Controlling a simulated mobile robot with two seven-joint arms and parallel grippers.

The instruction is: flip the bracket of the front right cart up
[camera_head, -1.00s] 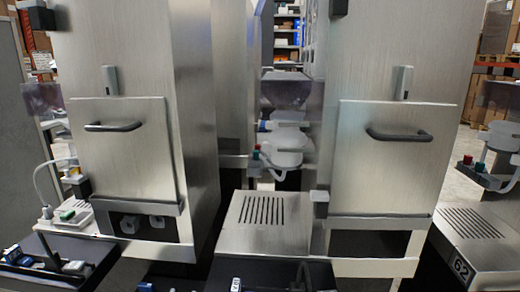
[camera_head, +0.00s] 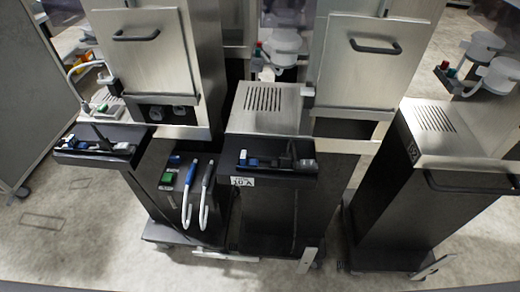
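The rightmost cart (camera_head: 385,215) has a black body, a slotted steel top and a dark handle (camera_head: 470,185) on its front. A small light metal bracket (camera_head: 432,267) sits low at its foot, near the floor, tilted up toward the right. I cannot tell whether it counts as up or down. Neither of my grippers is in view.
A middle cart (camera_head: 262,215) with a label plate has a tilted metal piece (camera_head: 306,260) at its foot. A left cart (camera_head: 155,185) with two hoses has a flat metal bar (camera_head: 225,255) low in front. Steel dispensers (camera_head: 365,60) stand behind. The foreground floor is clear.

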